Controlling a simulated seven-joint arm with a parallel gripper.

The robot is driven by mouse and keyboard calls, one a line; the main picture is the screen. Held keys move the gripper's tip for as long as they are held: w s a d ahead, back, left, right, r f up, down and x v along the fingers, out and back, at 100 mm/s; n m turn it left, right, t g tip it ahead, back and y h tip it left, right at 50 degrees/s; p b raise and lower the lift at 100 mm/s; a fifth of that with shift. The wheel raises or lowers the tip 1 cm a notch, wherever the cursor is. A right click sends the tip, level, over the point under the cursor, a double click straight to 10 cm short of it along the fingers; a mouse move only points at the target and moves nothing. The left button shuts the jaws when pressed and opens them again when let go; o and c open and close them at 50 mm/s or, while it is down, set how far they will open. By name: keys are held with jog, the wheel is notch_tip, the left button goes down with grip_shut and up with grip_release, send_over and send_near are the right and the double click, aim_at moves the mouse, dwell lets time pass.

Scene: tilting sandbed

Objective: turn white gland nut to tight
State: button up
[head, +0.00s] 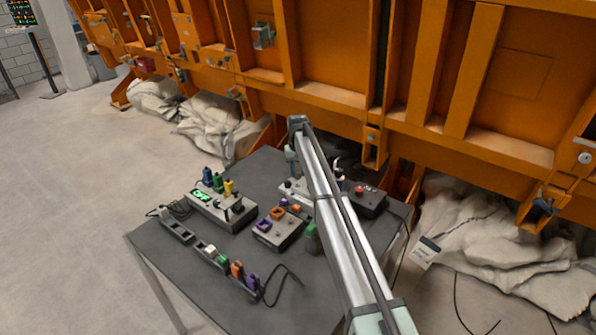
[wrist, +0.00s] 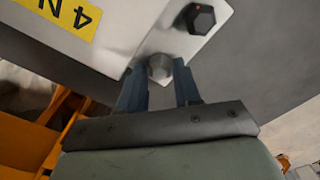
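In the wrist view a pale grey six-sided nut (wrist: 160,68) sits on the light metal face of a box; it looks like the white gland nut, though its shade here is grey. My gripper (wrist: 160,74) has its two blue-grey fingers on either side of this nut, with the tips close to its sides. I cannot tell whether both fingers touch it. How far the nut is turned does not show. In the head view my arm crosses in front of the light-coloured box (head: 294,190), and the nut cannot be made out there.
On the dark table (head: 165,250) stand a box with a green display (head: 222,210), a box with coloured square sockets (head: 278,230), a box with a red button (head: 367,202) and strips of plugs (head: 226,264).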

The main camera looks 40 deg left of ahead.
aim_at(298, 173)
grip_shut()
jog(key=shift+m, duration=2.9)
jog(key=shift+o, duration=1)
grip_release()
jog(key=shift+r, duration=0.15)
notch_tip(298, 173, up, 14)
jog(key=shift+f, duration=0.2)
